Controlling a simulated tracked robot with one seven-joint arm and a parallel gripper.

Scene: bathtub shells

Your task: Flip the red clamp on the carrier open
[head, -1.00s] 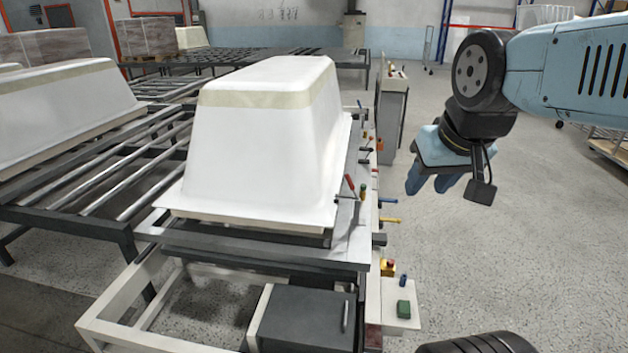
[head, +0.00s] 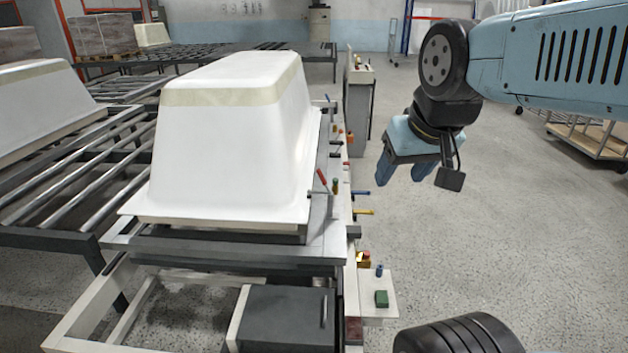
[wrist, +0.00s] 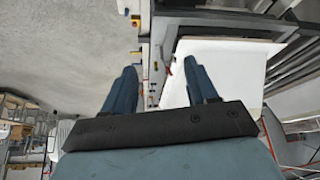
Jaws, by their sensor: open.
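The red clamp (head: 322,176) stands tilted on the right edge of the carrier (head: 240,246), beside the lower right corner of the white bathtub shell (head: 222,150). In the wrist view a small red piece (wrist: 169,69), likely its handle, shows beyond my fingers, near the white shell (wrist: 215,58). My gripper (head: 406,178) hangs to the right of the carrier, above the floor, pointing down, apart from the clamp. In the wrist view my gripper (wrist: 160,85) has its two blue fingers wide apart with nothing between them.
A side shelf (head: 379,308) holds a green block (head: 382,298). A grey cabinet (head: 358,105) stands behind.

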